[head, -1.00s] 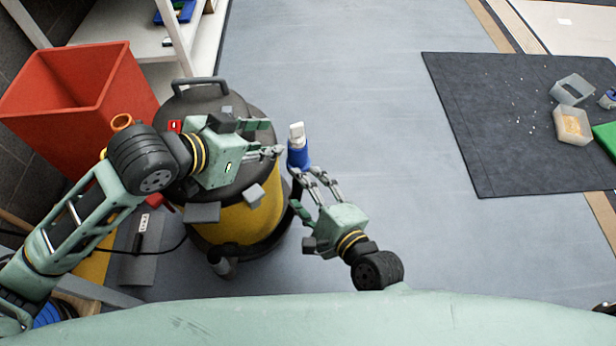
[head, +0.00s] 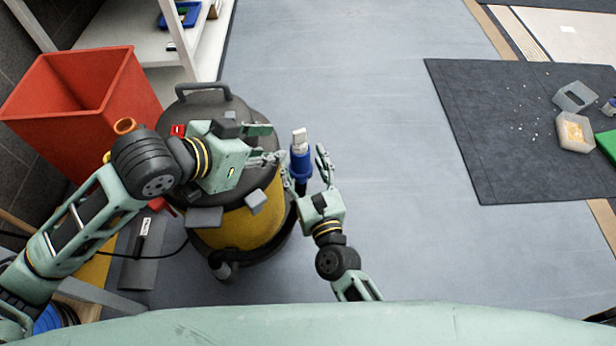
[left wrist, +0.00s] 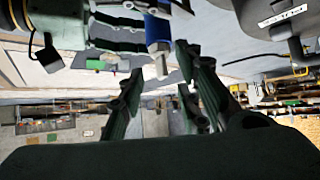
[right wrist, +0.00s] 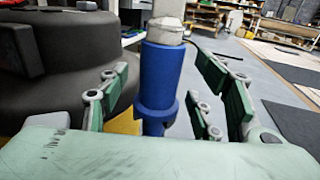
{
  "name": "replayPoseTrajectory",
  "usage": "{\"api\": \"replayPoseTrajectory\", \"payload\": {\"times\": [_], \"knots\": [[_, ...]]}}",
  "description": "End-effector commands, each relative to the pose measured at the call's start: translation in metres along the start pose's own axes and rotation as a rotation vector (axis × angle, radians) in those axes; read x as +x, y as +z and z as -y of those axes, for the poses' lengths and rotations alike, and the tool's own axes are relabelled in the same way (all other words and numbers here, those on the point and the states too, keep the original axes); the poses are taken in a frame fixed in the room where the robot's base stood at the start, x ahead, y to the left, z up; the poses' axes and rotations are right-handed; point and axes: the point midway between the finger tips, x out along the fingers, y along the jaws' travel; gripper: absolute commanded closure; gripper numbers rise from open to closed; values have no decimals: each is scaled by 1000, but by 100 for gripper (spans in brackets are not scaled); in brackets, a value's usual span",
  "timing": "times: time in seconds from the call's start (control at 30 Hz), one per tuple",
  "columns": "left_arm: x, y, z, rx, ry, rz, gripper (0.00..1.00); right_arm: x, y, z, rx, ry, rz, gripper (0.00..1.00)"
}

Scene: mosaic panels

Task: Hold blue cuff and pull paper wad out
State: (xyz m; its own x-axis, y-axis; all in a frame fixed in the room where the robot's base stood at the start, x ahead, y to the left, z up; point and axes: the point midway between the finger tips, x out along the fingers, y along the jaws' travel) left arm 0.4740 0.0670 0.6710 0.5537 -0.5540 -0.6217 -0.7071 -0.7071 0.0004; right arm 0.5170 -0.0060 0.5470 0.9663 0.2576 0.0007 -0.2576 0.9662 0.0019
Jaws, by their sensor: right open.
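The blue cuff (head: 301,166) stands upright beside the yellow and black vacuum, with the whitish paper wad (head: 299,138) sticking out of its top. My right gripper (head: 313,172) is open, and in the right wrist view its fingers stand on either side of the blue cuff (right wrist: 161,80). A gap shows on both sides, and the wad (right wrist: 166,30) is above the fingers. My left gripper (head: 270,143) is open and empty, just left of the wad. In the left wrist view the wad (left wrist: 160,64) and cuff (left wrist: 157,30) lie beyond the left gripper's parted fingers (left wrist: 160,95).
The vacuum (head: 250,222) stands under my left arm. A red bin (head: 75,95) and white shelf (head: 140,45) are at the left. The grey floor between is clear.

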Motion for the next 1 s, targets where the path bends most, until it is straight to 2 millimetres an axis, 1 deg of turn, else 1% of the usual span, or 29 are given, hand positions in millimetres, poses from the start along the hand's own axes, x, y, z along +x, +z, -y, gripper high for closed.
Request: {"api": "replayPoseTrajectory", "payload": {"times": [0.03,0.2,0.53,1.0], "knots": [[0,0,0,0,0,0,69,8,0,0,-1,0,1,42],[0,0,0,0,0,0,69,21,0,0,0,1,0,42],[0,0,0,0,0,0,69,24,0,0,-1,1,-1,42],[0,0,0,0,0,0,69,23,0,-1,-1,3,-2,84]]}}
